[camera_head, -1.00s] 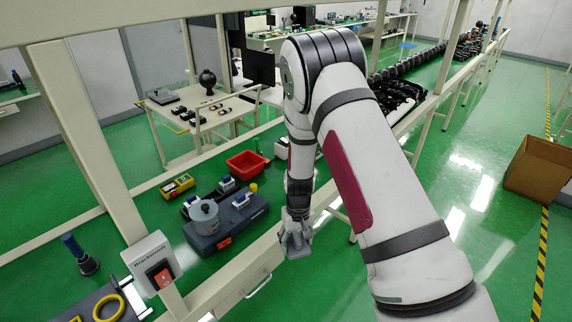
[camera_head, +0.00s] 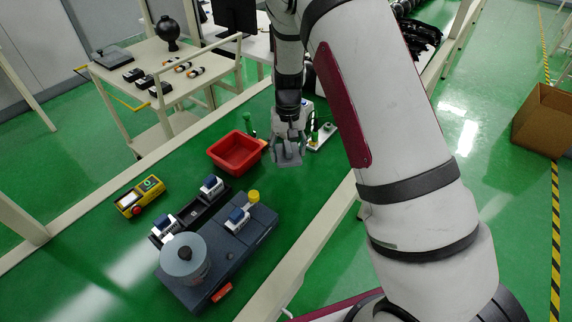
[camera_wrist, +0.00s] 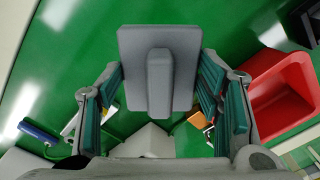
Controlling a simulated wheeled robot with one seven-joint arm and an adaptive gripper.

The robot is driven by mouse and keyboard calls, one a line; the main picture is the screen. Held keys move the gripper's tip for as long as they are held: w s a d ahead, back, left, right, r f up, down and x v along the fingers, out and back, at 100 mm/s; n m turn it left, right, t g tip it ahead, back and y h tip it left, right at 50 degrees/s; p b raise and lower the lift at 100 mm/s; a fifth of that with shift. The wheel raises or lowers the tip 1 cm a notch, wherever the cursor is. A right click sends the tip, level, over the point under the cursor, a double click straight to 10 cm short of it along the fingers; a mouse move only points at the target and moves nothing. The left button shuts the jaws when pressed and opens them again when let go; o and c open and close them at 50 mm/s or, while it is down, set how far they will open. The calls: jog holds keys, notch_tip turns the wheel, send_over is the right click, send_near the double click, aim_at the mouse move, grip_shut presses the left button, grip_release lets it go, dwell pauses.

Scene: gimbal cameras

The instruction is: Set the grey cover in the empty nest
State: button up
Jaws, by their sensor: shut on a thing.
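The grey cover (camera_wrist: 183,85) is a flat rectangular plate with a raised bar down its middle, seen close in the wrist view. My gripper (camera_head: 288,154) is shut on it, with a finger on each side, and holds it above the green bench, right of the red bin. In the head view the cover is hard to tell apart from the grey fingers. A black tray (camera_head: 188,215) on the bench holds blue-and-white parts with a gap between them. I cannot tell for sure which place is the empty nest.
A dark grey case (camera_head: 230,262) bears a grey round canister (camera_head: 184,262), another blue-and-white part and a yellow knob. A red bin (camera_head: 236,153) stands behind it, and a yellow device (camera_head: 140,196) to its left. Small items lie right of my gripper. Bench front right is clear.

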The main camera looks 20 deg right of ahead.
aim_at(287, 173)
jog(key=shift+f, duration=3.2)
jog(key=shift+f, duration=0.15)
jog(key=o, duration=1.2)
